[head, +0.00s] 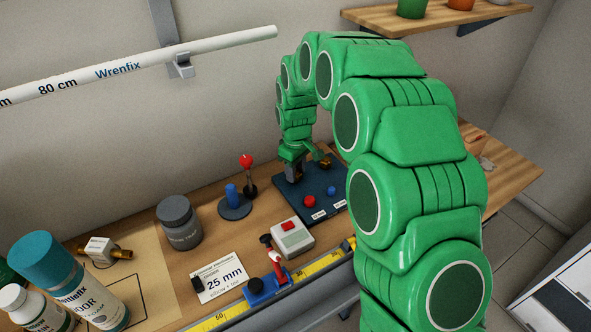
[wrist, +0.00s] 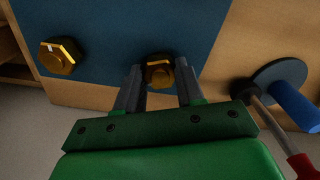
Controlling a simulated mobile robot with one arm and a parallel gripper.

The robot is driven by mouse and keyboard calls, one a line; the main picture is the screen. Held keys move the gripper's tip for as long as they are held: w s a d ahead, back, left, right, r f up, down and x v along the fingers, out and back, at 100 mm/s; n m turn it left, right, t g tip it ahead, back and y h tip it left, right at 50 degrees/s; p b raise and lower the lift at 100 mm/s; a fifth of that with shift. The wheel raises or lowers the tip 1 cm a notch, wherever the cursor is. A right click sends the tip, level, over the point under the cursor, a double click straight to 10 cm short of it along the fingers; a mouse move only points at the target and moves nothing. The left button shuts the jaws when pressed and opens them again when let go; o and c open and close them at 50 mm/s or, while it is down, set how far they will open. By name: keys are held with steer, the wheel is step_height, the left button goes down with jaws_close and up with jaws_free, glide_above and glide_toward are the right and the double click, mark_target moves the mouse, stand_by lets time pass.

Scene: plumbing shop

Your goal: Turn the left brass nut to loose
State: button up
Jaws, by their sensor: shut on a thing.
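The dark blue board (head: 283,205) lies on the bench in the head view and fills the top middle of the wrist view (wrist: 130,25). My gripper (head: 294,176) is over the board's back left part, pointing down. In the wrist view its two fingers (wrist: 158,90) stand on either side of a brass nut (wrist: 158,72), the left one, and are shut on it. The fingers cover most of that nut in the head view. The other brass nut (head: 324,162) is to its right, free; it shows at left in the wrist view (wrist: 61,55), with a pale mark on one edge.
A red knob (head: 309,201) and a blue knob (head: 331,190) sit near the board's front labels. A blue peg on a round base (head: 235,203) and a red-handled tool (head: 247,163) stand close left of the board. A grey jar (head: 179,222) stands farther left.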

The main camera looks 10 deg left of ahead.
steer(key=n, duration=0.4)
steer(key=shift+n, duration=2.1)
steer(key=o, duration=1)
steer(key=shift+o, duration=0.2)
steer(key=shift+r, duration=0.1)
step_height(320, 180, up, 8)
steer(key=shift+f, duration=0.15)
